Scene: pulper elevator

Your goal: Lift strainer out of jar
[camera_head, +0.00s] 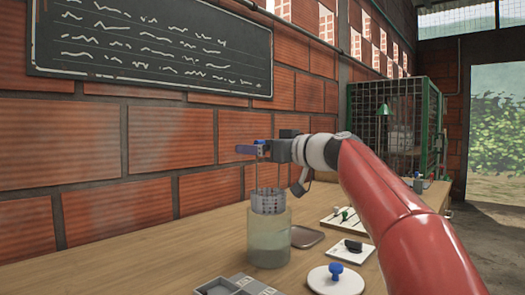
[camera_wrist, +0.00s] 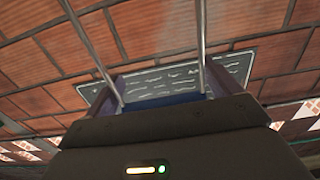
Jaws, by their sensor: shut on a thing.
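The strainer (camera_head: 269,200) is a grey perforated metal cup with thin upright rods. Its upper part stands above the rim of the jar (camera_head: 268,246), and its lower part is inside. The jar is clear, with cloudy greenish liquid, and stands on the table. My gripper (camera_head: 258,149) is above the jar, shut on the strainer's blue handle at the top of the rods. In the wrist view, two metal rods (camera_wrist: 202,45) run to the blue handle (camera_wrist: 163,100) between my purple fingers. The strainer's bottom is hard to make out through the jar.
A white round lid with a blue knob (camera_head: 336,272) and a grey compartment box (camera_head: 236,287) are in front. A white board (camera_head: 349,250) and a rack lie farther right. A brick wall stands behind.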

